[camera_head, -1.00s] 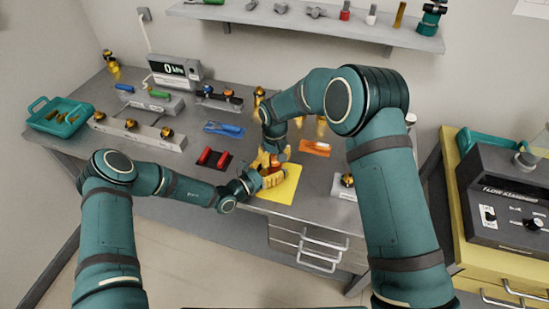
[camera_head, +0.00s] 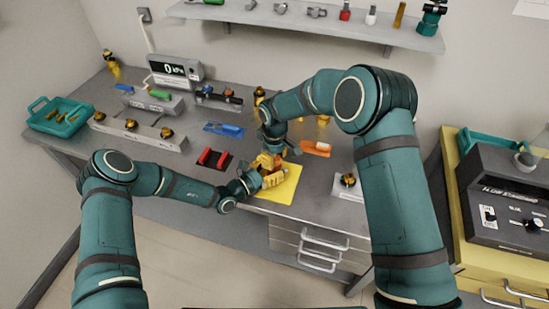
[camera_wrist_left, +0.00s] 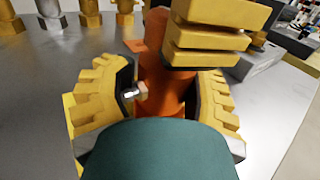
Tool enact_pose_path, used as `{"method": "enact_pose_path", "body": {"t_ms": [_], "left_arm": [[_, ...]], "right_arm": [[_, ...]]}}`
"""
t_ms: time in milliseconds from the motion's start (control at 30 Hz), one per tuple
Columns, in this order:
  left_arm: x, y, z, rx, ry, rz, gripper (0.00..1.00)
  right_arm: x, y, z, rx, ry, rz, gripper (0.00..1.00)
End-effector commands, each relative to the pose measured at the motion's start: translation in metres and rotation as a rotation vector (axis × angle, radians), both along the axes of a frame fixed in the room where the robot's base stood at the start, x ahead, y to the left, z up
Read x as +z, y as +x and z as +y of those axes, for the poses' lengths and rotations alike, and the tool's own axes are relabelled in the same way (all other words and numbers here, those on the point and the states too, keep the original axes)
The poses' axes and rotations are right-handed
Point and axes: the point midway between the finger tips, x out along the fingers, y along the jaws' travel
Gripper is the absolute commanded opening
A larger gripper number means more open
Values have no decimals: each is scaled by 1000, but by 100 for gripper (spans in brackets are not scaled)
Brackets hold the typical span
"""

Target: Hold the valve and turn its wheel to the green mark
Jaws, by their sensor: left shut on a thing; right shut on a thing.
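The valve (camera_wrist_left: 168,90) shows in the left wrist view as an upright rust-orange body with a small metal bolt on its side. My left gripper (camera_wrist_left: 160,92) has its yellow ribbed fingers on either side of this body and is shut on it. My right gripper's yellow fingers (camera_wrist_left: 205,38) are at the valve's top, shut on a part they hide. In the head view, my left gripper (camera_head: 272,179) and right gripper (camera_head: 268,160) meet over the yellow mat (camera_head: 286,187) and cover most of the valve. The wheel and the green mark cannot be made out.
A red cradle (camera_head: 214,159), a blue tool (camera_head: 223,129) and an orange piece (camera_head: 316,148) lie nearby on the grey bench. A white block with a brass knob (camera_head: 346,183) stands right of the mat. A teal tray (camera_head: 59,116) is far left.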

Motion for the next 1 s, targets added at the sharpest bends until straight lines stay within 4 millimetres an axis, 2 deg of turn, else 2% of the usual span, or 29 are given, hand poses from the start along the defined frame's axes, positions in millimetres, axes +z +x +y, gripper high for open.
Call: {"method": "enact_pose_path", "body": {"t_ms": [433, 467, 500, 533, 867, 1000], "left_arm": [[1, 1, 0, 1, -1, -2, 14], [1, 1, 0, 1, -1, -2, 14], [1, 1, 0, 1, -1, -2, 14], [1, 1, 0, 1, -1, -2, 14], [1, 1, 0, 1, -1, -2, 14], [1, 1, 0, 1, -1, -2, 14]], "right_arm": [[0, -1, 1, 12, 0, 3, 4], [0, -1, 1, 11, 0, 3, 53], [0, -1, 1, 11, 0, 3, 67], [0, -1, 1, 11, 0, 3, 75], [1, 0, 0, 10, 0, 0, 75], [13, 0, 0, 9, 0, -1, 75]]}}
